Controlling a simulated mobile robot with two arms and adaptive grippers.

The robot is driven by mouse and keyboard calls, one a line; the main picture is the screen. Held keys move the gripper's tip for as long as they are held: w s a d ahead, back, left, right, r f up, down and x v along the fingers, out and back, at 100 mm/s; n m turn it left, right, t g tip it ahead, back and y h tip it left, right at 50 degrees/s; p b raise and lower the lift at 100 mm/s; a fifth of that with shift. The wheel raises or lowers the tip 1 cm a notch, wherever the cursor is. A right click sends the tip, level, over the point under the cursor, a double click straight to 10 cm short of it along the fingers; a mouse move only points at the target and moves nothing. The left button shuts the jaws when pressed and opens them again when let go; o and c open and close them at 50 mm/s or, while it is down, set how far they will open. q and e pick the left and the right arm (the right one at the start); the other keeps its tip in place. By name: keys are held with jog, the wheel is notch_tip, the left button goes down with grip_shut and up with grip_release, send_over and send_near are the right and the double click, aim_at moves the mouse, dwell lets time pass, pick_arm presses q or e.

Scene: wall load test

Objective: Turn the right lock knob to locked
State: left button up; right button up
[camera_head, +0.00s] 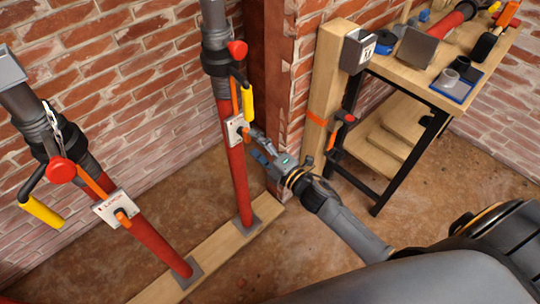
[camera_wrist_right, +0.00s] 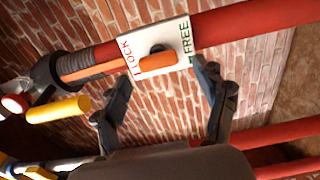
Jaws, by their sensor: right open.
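The right lock knob (camera_wrist_right: 157,61) is an orange lever on a dark hub, in front of a white plate (camera_wrist_right: 181,32) marked LOCK at one end and FREE at the other. I cannot tell surely which mark it points to. The plate sits on the right red prop (camera_head: 238,185); it also shows small in the head view (camera_head: 233,130). My right gripper (camera_head: 262,145) is just right of this plate. In the right wrist view its open fingers (camera_wrist_right: 163,78) stand on either side of the knob, with nothing held. Contact cannot be told. My left gripper is out of view.
A left red prop (camera_head: 150,235) has its own LOCK plate (camera_head: 107,207) and yellow-handled crank (camera_head: 41,212). The right prop's yellow handle (camera_head: 247,103) hangs just above my gripper. A wooden post (camera_head: 327,90) and a workbench (camera_head: 425,82) with tools stand at right.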

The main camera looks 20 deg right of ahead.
jog(key=v, duration=0.7)
dwell(0.3)
jog(key=s+d+f+m+g+h, duration=0.2)
jog(key=s+f+m, duration=0.2)
jog(key=f, duration=0.6)
jog(key=s+d+f+m+g+h+p, duration=0.1)
jog(key=s+f+m+g+h, duration=0.2)
jog(key=f, duration=0.7)
jog(key=s+d+f+m+g, duration=0.2)
jog(key=s+f+m, duration=0.3)
jog(key=f, duration=0.5)
jog(key=s+a+f+m+g, duration=0.1)
jog(key=s+f+m+g, duration=0.3)
jog(key=s, duration=1)
jog(key=s+a+f+m+g+h+p, duration=0.1)
jog(key=s+f+m+g, duration=0.2)
jog(key=s+f, duration=0.7)
jog(key=s+g, duration=0.2)
jog(key=s, duration=0.2)
jog(key=shift+s+f+m, duration=0.2)
jog(key=shift+f+m, duration=0.1)
jog(key=shift+m, duration=0.1)
